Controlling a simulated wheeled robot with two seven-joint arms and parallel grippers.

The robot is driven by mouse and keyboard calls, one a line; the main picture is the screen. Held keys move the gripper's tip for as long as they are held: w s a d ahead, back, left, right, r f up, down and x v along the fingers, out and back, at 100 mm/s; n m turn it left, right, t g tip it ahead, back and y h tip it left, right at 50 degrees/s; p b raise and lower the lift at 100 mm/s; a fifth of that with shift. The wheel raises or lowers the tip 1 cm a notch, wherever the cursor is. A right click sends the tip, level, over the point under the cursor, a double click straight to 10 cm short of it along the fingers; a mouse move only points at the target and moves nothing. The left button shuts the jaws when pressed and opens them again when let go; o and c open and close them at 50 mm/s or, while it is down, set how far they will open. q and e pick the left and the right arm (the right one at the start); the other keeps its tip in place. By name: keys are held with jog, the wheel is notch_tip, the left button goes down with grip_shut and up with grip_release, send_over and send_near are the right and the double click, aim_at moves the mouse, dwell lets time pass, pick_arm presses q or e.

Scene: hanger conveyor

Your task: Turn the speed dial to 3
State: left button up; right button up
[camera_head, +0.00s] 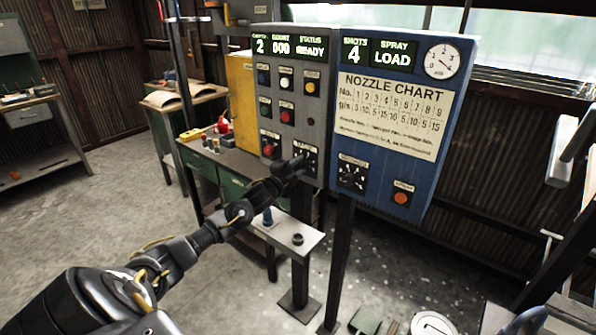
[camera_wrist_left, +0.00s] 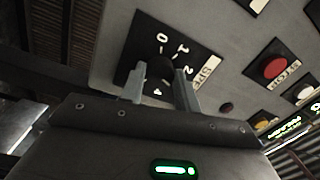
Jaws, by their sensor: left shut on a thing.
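The speed dial (camera_head: 311,153) is a dark plate with white numbers at the lower right of the grey control panel (camera_head: 314,122). My left gripper (camera_head: 297,164) is at this dial and covers part of it. In the left wrist view the fingers of my left gripper (camera_wrist_left: 160,91) are closed around the dark knob (camera_wrist_left: 154,68). The dial plate (camera_wrist_left: 179,42) shows 0, 1, 2 and 4 around the knob. The knob's pointer is too dark to read. The grey panel's display (camera_head: 288,47) reads 2, 000 and READY. My right gripper is not in view.
A blue panel (camera_head: 399,178) with a nozzle chart, another dial (camera_head: 352,176) and an orange button (camera_head: 401,198) stands to the right. A red button (camera_head: 269,150) is left of the speed dial. A small shelf (camera_head: 310,237) is below my left gripper. The floor at left is clear.

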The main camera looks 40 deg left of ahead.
pick_arm(q)
jog(key=shift+m, duration=0.3)
jog(key=o, duration=1)
jog(key=shift+c, duration=0.2)
jog(key=shift+s, duration=0.1)
jog(key=shift+s+f, duration=0.15)
jog(key=shift+s, duration=0.15)
jog(key=s+b, duration=0.2)
jog(key=s, duration=0.8)
jog(key=shift+d+b, duration=0.35)
jog(key=shift+f, duration=0.1)
